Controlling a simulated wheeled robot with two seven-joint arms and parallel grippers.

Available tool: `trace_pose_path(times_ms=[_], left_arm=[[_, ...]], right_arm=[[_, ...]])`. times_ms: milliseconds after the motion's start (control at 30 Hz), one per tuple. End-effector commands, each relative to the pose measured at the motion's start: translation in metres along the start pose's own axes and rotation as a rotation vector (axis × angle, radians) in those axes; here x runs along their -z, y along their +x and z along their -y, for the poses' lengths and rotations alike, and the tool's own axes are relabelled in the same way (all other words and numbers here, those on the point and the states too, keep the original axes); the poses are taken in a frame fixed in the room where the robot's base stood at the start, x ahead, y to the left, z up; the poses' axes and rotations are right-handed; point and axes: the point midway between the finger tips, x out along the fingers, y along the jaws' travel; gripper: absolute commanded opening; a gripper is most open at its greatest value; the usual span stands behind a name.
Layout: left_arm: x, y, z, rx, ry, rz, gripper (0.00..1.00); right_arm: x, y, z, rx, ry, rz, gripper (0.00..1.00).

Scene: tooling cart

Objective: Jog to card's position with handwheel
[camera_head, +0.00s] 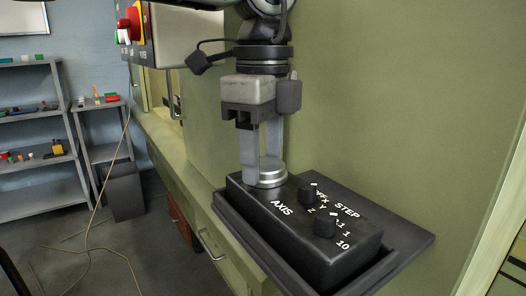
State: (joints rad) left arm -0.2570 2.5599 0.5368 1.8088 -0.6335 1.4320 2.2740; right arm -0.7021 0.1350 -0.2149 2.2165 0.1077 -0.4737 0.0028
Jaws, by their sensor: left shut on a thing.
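The handwheel (270,176) is a small silver disc at the far left end of a black pendant (312,262). My left gripper (262,165) points straight down from above, its two grey fingers shut on the handwheel. The fingers hide part of its rim. On the pendant's top are two black knobs, the AXIS knob (309,193) with marks including X and Y, and the STEP knob (326,225) with marks including 1 and 10. The exact knob settings are too small to tell. I cannot make out a card or a position readout. My right gripper is not in view.
The pendant sits in a dark tray (408,238) against a green machine wall (390,100). A control box (190,35) with a red button (134,22) is at the upper left. Grey shelves (35,140) with small parts stand at the far left. Open floor lies between.

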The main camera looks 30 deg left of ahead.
Motion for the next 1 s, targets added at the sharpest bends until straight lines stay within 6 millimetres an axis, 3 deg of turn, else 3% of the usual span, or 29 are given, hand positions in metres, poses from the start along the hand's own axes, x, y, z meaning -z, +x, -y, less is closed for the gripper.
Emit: trace_pose_path(times_ms=[33,67,133,667,767,1000], left_arm=[[0.000,-0.001,0.000,0.002,0.000,0.000,0.27],[0.000,-0.001,0.000,0.002,0.000,0.000,0.52],[0.000,-0.001,0.000,0.002,0.000,0.000,0.72],[0.000,-0.006,0.001,0.003,0.001,-0.001,0.72],[0.000,-0.020,0.001,0.004,0.001,-0.001,0.72],[0.000,-0.077,0.001,0.003,0.001,-0.003,0.72]], right_arm=[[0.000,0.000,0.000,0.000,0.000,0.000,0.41],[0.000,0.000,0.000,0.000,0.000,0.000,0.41],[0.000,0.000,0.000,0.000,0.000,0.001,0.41],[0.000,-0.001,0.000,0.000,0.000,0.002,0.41],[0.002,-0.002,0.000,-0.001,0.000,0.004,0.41],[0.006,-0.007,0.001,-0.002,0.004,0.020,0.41]])
